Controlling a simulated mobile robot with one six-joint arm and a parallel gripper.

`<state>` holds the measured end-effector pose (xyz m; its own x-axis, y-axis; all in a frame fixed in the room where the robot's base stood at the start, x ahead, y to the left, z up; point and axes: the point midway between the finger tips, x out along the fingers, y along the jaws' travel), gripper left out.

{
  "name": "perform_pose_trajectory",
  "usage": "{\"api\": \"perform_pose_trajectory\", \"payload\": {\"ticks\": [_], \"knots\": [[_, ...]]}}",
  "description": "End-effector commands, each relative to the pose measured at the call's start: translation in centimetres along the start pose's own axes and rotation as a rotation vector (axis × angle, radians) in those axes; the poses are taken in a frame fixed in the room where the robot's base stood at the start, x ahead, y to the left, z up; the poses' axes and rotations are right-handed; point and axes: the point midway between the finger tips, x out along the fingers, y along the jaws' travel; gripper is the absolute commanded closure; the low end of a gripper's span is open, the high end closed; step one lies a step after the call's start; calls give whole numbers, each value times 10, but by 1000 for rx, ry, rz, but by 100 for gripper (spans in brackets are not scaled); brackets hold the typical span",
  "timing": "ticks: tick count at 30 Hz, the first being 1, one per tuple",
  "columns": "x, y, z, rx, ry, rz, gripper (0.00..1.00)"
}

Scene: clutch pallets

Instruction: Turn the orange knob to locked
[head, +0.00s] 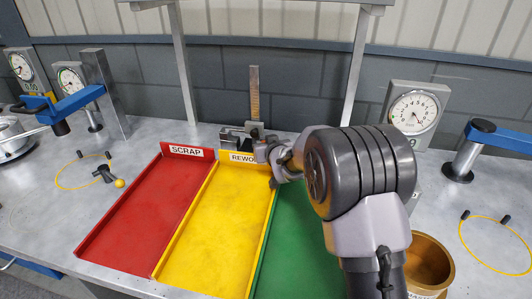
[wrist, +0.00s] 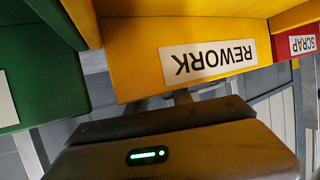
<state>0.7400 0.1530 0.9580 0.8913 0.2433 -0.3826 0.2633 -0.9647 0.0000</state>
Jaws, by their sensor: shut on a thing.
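My gripper (head: 262,150) is at the back edge of the yellow REWORK tray (head: 212,228), beside a dark metal fixture (head: 232,136) with an upright scale. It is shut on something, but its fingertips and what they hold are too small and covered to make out. In the wrist view, the grey gripper body with a green light fills the lower part and hides what lies beyond it. No knob clearly orange shows at the gripper. A small yellow-orange ball knob (head: 119,183) sits on a black lever on the bench at left, well apart from my gripper.
The red SCRAP tray (head: 142,222) and a green tray (head: 300,255) flank the yellow one; all look empty. A brass-coloured bowl (head: 430,262) stands at right. Dial gauges (head: 413,112) and two grey posts stand at the back. The bench at far left front is clear.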

Motion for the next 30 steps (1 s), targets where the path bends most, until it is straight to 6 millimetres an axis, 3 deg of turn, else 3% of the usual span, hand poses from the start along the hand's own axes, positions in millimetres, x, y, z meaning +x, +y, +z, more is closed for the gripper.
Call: {"api": "perform_pose_trajectory", "payload": {"ticks": [21, 22, 24, 30], "knots": [[0, -1, -1, 31, 0, 76, 100], [0, -1, -1, 31, 0, 76, 67], [0, -1, -1, 31, 0, 76, 54], [0, -1, -1, 31, 0, 76, 54]]}}
